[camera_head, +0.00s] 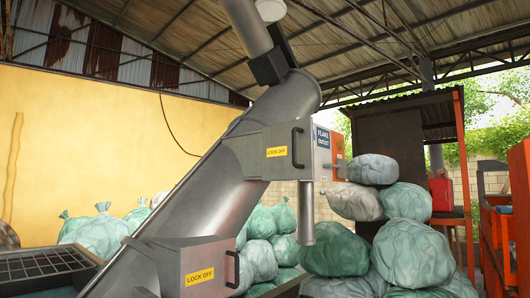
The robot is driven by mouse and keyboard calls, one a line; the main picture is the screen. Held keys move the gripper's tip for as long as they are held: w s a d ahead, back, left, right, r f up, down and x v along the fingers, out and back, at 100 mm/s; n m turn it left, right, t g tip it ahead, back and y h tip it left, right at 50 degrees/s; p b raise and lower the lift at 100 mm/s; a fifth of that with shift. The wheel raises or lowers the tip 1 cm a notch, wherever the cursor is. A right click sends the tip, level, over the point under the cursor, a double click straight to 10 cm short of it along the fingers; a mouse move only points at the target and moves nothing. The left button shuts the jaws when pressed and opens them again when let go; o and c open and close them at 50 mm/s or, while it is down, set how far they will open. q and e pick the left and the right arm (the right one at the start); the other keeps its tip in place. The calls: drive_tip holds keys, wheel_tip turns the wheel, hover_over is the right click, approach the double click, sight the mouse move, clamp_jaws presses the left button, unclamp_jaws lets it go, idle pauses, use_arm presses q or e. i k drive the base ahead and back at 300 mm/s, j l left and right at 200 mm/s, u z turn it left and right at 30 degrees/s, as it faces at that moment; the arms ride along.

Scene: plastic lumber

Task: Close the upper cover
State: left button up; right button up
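A large grey metal tube slants from lower left to upper middle in the head view. On its upper part is a grey box-shaped cover (262,150) with a yellow "LOCK OFF" label and a dark handle (297,148) on its right side. A similar lower cover (185,262) with the same label and a dark handle (232,269) sits near the bottom of the tube. I cannot tell from this angle whether the upper cover stands open or is fully shut. Neither of my grippers is in view.
A "FLAKE OUTLET" box (323,147) adjoins the upper cover, with a vertical pipe (306,213) below. Stuffed green and white bags (411,248) are piled at right and behind the tube. A dark grate (43,264) lies at lower left. Orange framework (518,215) stands at far right.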

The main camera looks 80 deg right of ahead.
sight(288, 147)
drive_tip(key=z, duration=2.7)
